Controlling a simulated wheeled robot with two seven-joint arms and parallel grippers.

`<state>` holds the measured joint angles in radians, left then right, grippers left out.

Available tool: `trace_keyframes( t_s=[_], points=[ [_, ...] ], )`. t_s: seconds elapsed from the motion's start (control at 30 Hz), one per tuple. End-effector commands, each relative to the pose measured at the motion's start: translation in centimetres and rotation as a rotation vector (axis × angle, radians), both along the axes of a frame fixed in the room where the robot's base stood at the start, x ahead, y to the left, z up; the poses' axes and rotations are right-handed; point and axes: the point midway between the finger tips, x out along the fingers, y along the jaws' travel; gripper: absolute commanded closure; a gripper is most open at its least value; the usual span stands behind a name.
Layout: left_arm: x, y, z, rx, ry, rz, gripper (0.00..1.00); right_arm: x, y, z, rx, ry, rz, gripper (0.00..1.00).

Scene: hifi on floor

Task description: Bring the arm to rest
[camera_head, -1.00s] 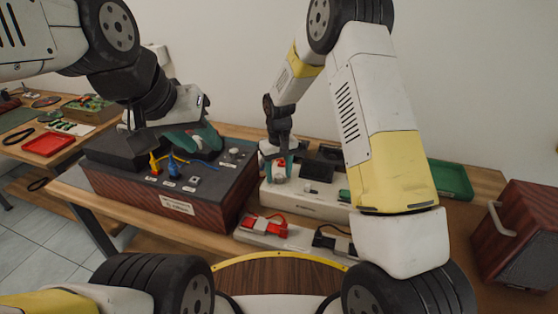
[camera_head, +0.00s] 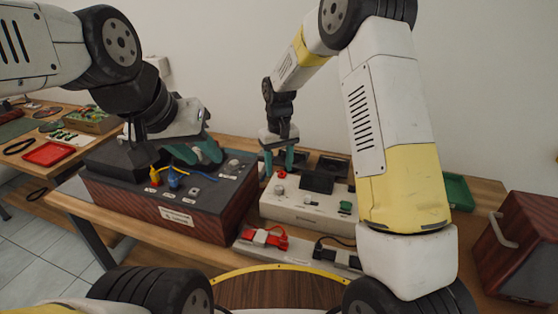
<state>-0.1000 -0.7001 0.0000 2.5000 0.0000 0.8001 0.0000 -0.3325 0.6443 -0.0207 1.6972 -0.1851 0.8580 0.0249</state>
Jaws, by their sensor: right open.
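My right gripper (camera_head: 279,162) has teal fingers set apart. It hangs above the back left of the white hi-fi unit (camera_head: 290,212), with nothing seen between the fingers. Small knobs (camera_head: 280,189) on the unit's top show just below it. My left gripper (camera_head: 197,155) is over the dark, wood-sided box (camera_head: 210,210), near its back edge. Its teal fingers are partly covered by its own body, so I cannot tell how far apart they are. A blue plug (camera_head: 174,178) and a yellow plug (camera_head: 155,176) stand on the box's top, in front of the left gripper.
A wood-sided speaker (camera_head: 520,245) with a handle stands at the right. A green tray (camera_head: 457,191) lies behind my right arm. Red clips and a cable (camera_head: 265,237) lie on a white strip at the front. A red tray (camera_head: 48,153) is on the left table.

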Motion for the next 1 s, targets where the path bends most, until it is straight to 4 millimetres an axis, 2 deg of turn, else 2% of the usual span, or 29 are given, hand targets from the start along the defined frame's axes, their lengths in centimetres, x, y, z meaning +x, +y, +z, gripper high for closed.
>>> trace_keyframes(
  t_s=[0.17, 0.27, 0.37, 0.47, 0.6, 0.7, 0.8, 1.0],
  points=[
    [0.0, 0.0, 0.0, 0.000, 0.000, 0.000, 0.64, 0.0, 0.0, 0.0, 0.000, 0.000, 0.000, 0.49],
    [0.0, 0.0, 0.0, 0.000, 0.000, 0.000, 0.64, -0.1, -0.3, 0.7, 0.005, -0.007, -0.006, 0.49],
    [0.0, 0.0, 0.0, 0.000, 0.000, 0.000, 0.64, -0.7, -1.3, 3.1, 0.023, -0.033, -0.027, 0.49],
    [0.0, 0.0, 0.0, 0.000, 0.000, 0.000, 0.64, -2.2, -3.1, 6.9, 0.054, -0.077, -0.061, 0.49],
    [0.0, 0.0, 0.0, 0.000, 0.000, 0.000, 0.64, -5.6, -6.0, 12.5, 0.103, -0.148, -0.118, 0.49],
    [0.0, 0.0, 0.0, 0.000, 0.000, 0.000, 0.64, -8.5, -7.9, 15.6, 0.136, -0.198, -0.157, 0.49],
    [0.0, 0.0, 0.0, 0.000, 0.000, 0.000, 0.64, -11.7, -9.7, 18.2, 0.168, -0.252, -0.195, 0.49],
    [0.0, 0.0, 0.0, 0.000, 0.000, 0.000, 0.64, -18.5, -12.4, 21.4, 0.228, -0.362, -0.267, 0.49]
  ],
)
